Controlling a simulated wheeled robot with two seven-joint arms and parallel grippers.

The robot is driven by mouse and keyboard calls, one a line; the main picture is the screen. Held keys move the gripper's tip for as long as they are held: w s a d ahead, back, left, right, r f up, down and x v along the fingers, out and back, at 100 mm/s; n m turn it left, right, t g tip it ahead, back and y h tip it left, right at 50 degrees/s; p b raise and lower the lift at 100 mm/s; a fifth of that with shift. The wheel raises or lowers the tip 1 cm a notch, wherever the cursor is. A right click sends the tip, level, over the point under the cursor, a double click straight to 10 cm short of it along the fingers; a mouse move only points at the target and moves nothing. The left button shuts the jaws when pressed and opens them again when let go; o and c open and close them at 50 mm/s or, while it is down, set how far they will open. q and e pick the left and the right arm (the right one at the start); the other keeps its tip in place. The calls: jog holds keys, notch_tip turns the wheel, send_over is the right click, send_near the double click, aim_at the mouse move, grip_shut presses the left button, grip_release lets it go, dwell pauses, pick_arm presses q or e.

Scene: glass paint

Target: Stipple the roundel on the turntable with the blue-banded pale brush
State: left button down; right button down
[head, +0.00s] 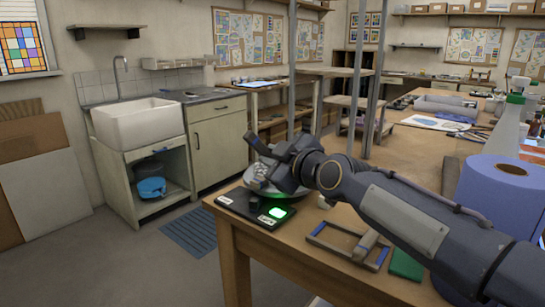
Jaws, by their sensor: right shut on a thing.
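My right gripper (272,160) reaches in from the right over the near left corner of the workbench. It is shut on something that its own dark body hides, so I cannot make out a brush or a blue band. Under and behind it shows part of a pale round piece (259,187), which looks like the roundel on its turntable. The gripper covers much of it, and I cannot tell whether anything touches it. My left gripper is not in view.
A black panel (237,205) with a lit green spot (277,212) lies at the bench corner. A wooden frame with blue parts (330,244) and a green block (407,265) lie nearer. A large blue roll (490,205) and spray bottle (509,130) stand right. A shelf post rises behind.

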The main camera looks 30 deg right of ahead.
notch_tip(320, 180, up, 2)
jog(key=shift+r+p, duration=0.1)
jog(key=shift+p, duration=0.8)
jog(key=shift+w, duration=0.1)
jog(key=w+d+b, duration=0.1)
jog(key=w, duration=0.1)
jog(key=w+b, duration=0.1)
jog(key=w, duration=0.1)
jog(key=w+d+b, duration=0.1)
jog(key=w, duration=0.1)
jog(key=shift+d, duration=0.35)
jog(key=shift+w+d+b, duration=0.25)
jog(key=shift+w+d, duration=0.1)
jog(key=shift+w, duration=0.4)
jog(key=shift+w+d+b, duration=0.25)
jog(key=shift+w+d, duration=0.05)
jog(key=shift+w, duration=0.45)
jog(key=shift+f+b, duration=0.8)
jog(key=shift+b, duration=0.1)
